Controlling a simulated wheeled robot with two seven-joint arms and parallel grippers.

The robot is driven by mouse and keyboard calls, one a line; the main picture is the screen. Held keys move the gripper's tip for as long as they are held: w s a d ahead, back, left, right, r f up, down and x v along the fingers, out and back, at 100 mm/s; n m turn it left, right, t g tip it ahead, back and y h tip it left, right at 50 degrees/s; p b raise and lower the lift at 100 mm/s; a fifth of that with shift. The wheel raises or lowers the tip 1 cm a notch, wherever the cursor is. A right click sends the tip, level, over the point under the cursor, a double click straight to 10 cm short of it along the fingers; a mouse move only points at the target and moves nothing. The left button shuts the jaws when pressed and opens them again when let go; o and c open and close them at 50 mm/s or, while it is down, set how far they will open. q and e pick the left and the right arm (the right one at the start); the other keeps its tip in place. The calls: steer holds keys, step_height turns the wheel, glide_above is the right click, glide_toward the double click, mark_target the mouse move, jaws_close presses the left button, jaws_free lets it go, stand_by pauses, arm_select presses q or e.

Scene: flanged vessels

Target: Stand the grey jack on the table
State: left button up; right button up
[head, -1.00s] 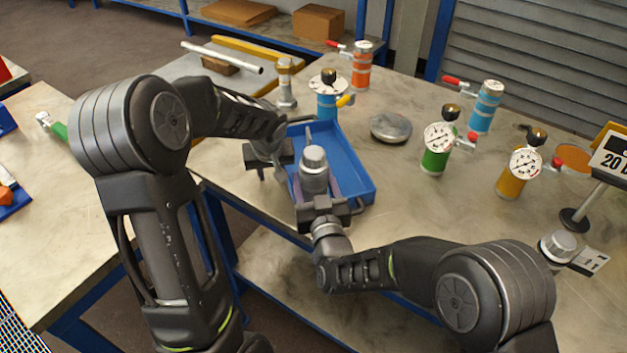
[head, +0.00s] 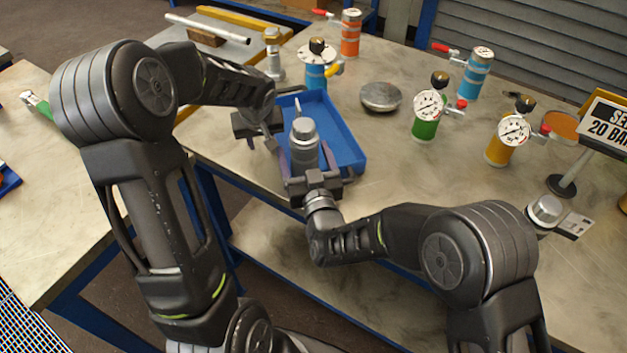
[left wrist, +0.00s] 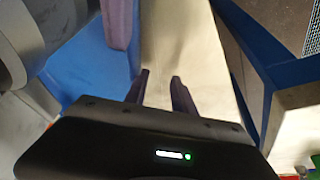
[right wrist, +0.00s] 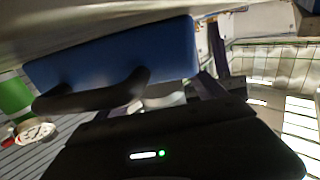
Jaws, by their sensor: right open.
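The grey jack (head: 304,143), a stout stepped cylinder with a pale cap, looks upright at the near left of the blue tray (head: 350,148). Its base is hidden, so I cannot tell what it rests on. My right gripper (head: 304,168) is open, with its fingers on either side of the jack's lower part. My left gripper (head: 268,143) is just left of the jack, over the tray's left edge. In the left wrist view its fingers (left wrist: 160,90) are apart and empty. A grey cylinder (left wrist: 20,45), apparently the jack, shows there at the upper left.
A grey disc (head: 380,96) lies right of the tray. Gauged green (head: 424,125) and yellow (head: 498,150) vessels stand farther right; a blue vessel (head: 315,77) stands behind the tray. A sign stand (head: 562,184) is at right. Bare tabletop lies between the disc and my right arm.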

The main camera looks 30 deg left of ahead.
steer(key=v, duration=1)
steer(key=shift+s+f, duration=0.15)
steer(key=shift+s+d, duration=0.25)
steer(key=shift+d, duration=0.25)
arm_select(q)
steer(key=shift+o, duration=0.4)
